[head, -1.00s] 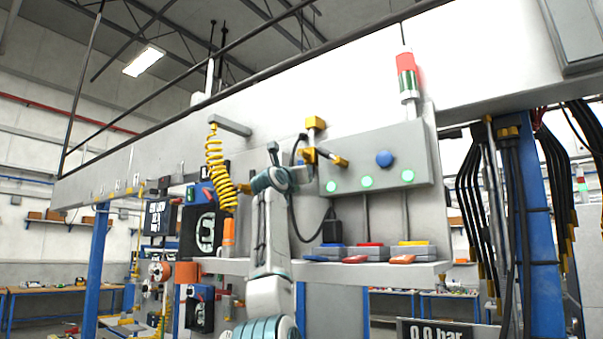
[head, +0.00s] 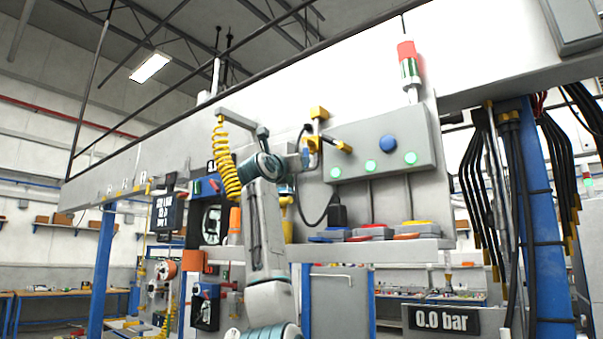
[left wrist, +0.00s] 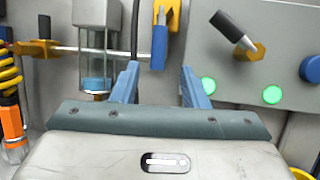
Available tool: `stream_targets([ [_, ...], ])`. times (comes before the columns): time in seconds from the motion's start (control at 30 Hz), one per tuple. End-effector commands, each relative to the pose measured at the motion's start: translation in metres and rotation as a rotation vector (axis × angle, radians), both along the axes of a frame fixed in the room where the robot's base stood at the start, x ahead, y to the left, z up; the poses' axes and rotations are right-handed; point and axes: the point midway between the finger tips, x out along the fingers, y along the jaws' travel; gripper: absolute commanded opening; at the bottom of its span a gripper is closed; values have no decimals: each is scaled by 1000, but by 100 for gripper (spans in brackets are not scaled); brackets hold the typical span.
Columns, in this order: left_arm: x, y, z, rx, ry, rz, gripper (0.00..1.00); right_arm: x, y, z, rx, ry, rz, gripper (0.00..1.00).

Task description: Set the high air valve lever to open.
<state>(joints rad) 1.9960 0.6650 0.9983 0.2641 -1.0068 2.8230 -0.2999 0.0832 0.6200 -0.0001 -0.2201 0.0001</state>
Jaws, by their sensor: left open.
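A valve with a yellow body and a blue lever (left wrist: 160,46) is at the top centre of the left wrist view; the lever hangs downward. In the head view its yellow top (head: 319,112) stands left of the grey control box. My left gripper (left wrist: 159,82) is open and empty, its two blue fingers pointing toward the valve, with the lever's lower end between and beyond the fingertips. In the head view this gripper (head: 303,160) is just below and left of the valve. Contact cannot be told. My right gripper is not in view.
A grey control box (head: 355,150) carries green lights, a blue button (left wrist: 310,68) and a black-handled yellow switch (left wrist: 237,33). A clear cylinder (left wrist: 99,45) and yellow coiled hose (head: 221,160) are left. A shelf (head: 400,250) lies below. A display (head: 441,319) reads 0.0 bar.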

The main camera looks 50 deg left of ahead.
Motion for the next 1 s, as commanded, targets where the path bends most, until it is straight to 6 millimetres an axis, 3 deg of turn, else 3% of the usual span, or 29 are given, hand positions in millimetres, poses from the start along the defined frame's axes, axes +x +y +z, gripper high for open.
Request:
stream_targets([
  [0.1,-13,-7,-9,1,-2,1,41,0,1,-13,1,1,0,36],
  [0.3,-21,-11,-10,-1,0,0,41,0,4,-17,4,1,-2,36],
  [1.0,-22,-11,-9,-1,0,0,41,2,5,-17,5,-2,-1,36],
])
